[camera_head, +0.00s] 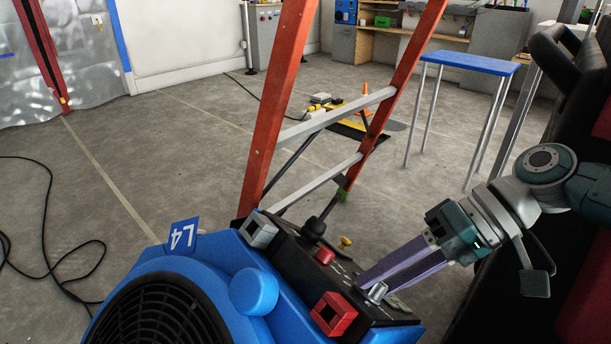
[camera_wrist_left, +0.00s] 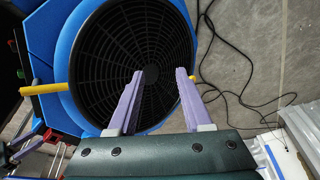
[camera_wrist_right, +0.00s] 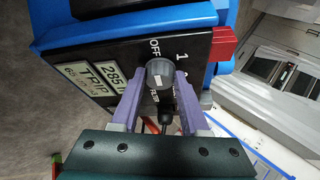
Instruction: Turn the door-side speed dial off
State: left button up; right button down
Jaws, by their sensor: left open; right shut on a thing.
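The blue machine (camera_head: 185,268) has a black control panel (camera_head: 300,262) on top. A small grey dial (camera_head: 377,292) is at the panel's right end, beside the tips of my right gripper (camera_head: 368,282). In the right wrist view the round grey dial (camera_wrist_right: 160,73) has OFF printed at its upper left and a 1 at its upper right. My right gripper (camera_wrist_right: 160,92) is shut on this dial, one purple finger on each side. Its pointer direction is hard to tell. My left gripper (camera_wrist_left: 160,74) is open and empty over the machine's round black grille (camera_wrist_left: 130,50). Which side faces the door is unclear.
An orange ladder (camera_head: 275,110) stands just behind the machine. A black cable (camera_head: 48,230) lies on the left floor. A blue-topped table (camera_head: 470,63) stands at right.

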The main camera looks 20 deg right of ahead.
aim_at(385, 285)
jog(key=shift+c, duration=2)
grip_release()
notch_tip(385, 285, up, 20)
jog(key=p, duration=1)
